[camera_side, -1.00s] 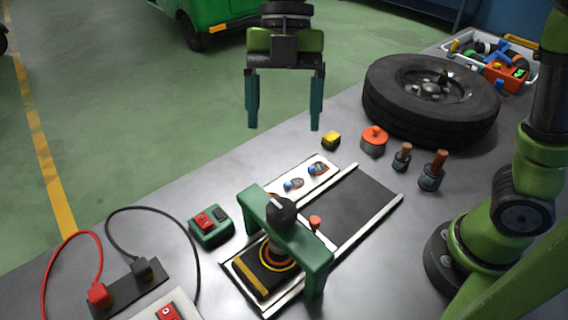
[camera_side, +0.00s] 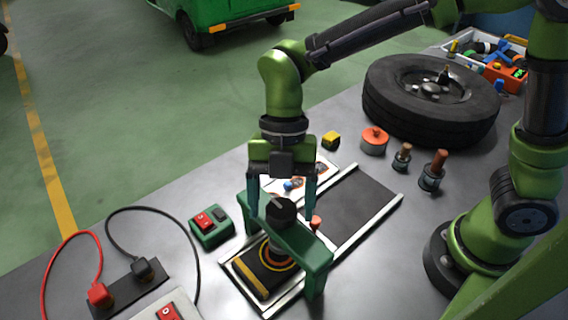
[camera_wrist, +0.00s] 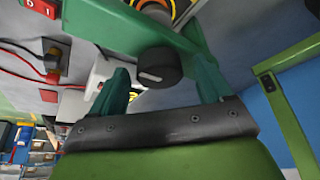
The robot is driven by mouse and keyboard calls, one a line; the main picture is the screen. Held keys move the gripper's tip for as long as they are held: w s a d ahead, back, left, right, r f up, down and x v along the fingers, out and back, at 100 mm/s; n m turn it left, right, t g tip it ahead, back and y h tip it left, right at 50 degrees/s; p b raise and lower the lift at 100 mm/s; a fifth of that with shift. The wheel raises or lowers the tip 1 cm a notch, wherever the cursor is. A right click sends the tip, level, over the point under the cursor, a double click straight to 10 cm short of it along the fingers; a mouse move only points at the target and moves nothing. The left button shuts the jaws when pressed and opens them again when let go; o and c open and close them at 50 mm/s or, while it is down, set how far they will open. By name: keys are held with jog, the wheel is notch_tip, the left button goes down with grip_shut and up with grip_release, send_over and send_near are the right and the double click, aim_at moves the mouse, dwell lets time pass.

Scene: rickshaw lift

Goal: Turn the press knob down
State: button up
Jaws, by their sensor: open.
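The press knob (camera_side: 281,209) is a dark round knob with a pale line on its top. It sits on the green press frame (camera_side: 312,252), above a black pad (camera_side: 262,273) with yellow marks. In the wrist view the knob (camera_wrist: 159,68) shows between my two teal fingers. My gripper (camera_side: 282,208) is open and points down, with its fingers on either side of the knob. I cannot tell whether a finger touches the knob or the frame. Both fingers look empty.
A green switch box (camera_side: 211,224) stands left of the press. A black power strip (camera_side: 130,287) with red and black cables lies further left. A tyre (camera_side: 431,99), an orange can (camera_side: 374,141), a yellow block (camera_side: 331,140) and two small posts stand at the back right.

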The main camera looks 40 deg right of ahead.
jog(key=c, duration=1)
